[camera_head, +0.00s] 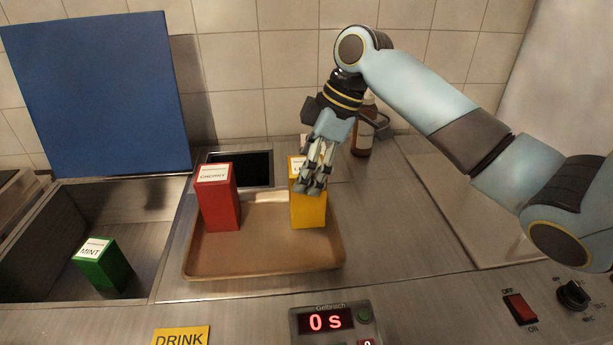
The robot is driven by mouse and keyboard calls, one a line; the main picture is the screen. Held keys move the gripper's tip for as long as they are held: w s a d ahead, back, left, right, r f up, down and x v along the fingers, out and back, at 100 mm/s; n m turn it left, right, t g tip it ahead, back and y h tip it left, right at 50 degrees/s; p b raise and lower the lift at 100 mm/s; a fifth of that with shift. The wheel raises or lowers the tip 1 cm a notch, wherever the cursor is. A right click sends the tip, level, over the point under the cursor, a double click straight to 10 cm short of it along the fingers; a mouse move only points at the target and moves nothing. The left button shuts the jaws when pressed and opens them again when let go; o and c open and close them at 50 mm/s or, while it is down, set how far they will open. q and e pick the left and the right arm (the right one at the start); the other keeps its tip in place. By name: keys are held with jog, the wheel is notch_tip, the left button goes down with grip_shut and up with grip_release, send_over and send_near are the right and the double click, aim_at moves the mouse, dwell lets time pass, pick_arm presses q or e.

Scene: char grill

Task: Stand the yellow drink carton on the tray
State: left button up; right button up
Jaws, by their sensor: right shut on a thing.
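The yellow drink carton (308,211) stands upright at the right part of the brown tray (262,262). My right gripper (314,190) reaches down from above and is shut on the upper part of the yellow carton. Its fingers cover much of the carton's top and label. Whether the carton's base touches the tray or hangs just above it, I cannot tell. My left gripper is not in view.
A red carton (217,200) stands on the tray's left part. A green carton (103,266) is in the metal bin (150,215) at left. A brown bottle (363,135) stands behind my right gripper. A timer (330,321) and a red switch (520,309) are in front. The steel counter right of the tray is clear.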

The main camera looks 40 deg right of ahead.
aim_at(306, 211)
notch_tip(306, 211, down, 2)
jog(key=shift+f, duration=0.1)
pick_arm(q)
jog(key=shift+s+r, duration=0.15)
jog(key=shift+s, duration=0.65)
pick_arm(e)
jog(key=o, duration=1.2)
jog(key=shift+f, duration=0.2)
jog(key=o, duration=0.5)
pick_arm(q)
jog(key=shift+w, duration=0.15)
pick_arm(e)
jog(key=shift+o, duration=0.2)
